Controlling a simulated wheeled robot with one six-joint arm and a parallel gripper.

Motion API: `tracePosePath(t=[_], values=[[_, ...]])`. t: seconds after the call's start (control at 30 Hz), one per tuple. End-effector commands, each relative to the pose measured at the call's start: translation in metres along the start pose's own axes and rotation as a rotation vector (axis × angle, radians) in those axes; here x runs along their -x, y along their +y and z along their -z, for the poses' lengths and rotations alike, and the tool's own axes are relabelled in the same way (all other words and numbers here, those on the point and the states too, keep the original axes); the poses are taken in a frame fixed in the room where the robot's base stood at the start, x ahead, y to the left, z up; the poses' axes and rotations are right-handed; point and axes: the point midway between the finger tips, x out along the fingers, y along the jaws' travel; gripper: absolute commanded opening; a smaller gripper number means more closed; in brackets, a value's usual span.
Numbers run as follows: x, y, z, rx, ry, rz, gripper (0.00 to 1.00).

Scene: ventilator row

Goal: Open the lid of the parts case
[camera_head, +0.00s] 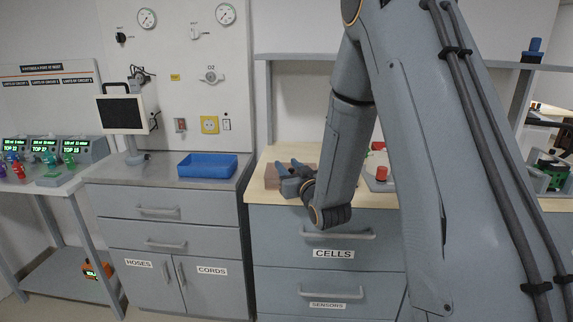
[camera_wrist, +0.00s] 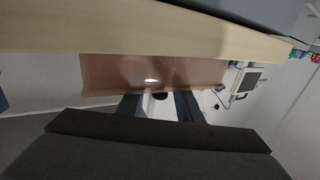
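The parts case looks like a brown box (camera_head: 271,178) on the wooden counter, largely hidden behind my gripper in the head view. In the wrist view its brown face (camera_wrist: 110,72) fills the middle, with a bright glint on it. The lid looks closed. My gripper (camera_head: 289,169) is at the front of the case; its two blue-grey fingers show apart in the wrist view (camera_wrist: 160,106). A small dark part (camera_wrist: 160,96) shows between the fingers. I cannot tell whether the fingers touch the case.
The wooden counter (camera_head: 265,197) sits above drawers labelled CELLS (camera_head: 333,254) and SENSORS. A grey block with a red knob (camera_head: 381,174) stands right of the case, partly behind my arm. A blue tray (camera_head: 207,166) and a monitor (camera_head: 125,113) stand on the cabinet at left.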

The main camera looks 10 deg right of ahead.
Motion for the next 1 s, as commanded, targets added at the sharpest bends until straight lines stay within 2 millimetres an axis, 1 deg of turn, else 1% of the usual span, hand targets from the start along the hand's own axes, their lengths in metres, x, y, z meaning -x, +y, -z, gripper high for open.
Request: tracePosePath(t=[0.03,0.13,0.43,0.47,0.5,0.63,1.0], values=[[-0.0052,-0.0005,-0.0002,0.0,-0.001,0.001,0.33],[-0.0114,-0.0003,0.0001,0.0,0.0,0.0,0.33],[-0.0143,-0.0002,-0.0001,0.0,0.0,0.0,0.33],[-0.0142,-0.0002,-0.0001,0.0,0.0,0.0,0.29],[-0.0142,-0.0003,-0.0001,0.0,0.0,0.0,0.22],[-0.0141,-0.0003,-0.0001,0.0,0.0,0.0,0.01],[-0.0139,0.0004,0.0017,-0.005,-0.013,-0.001,0.0]])
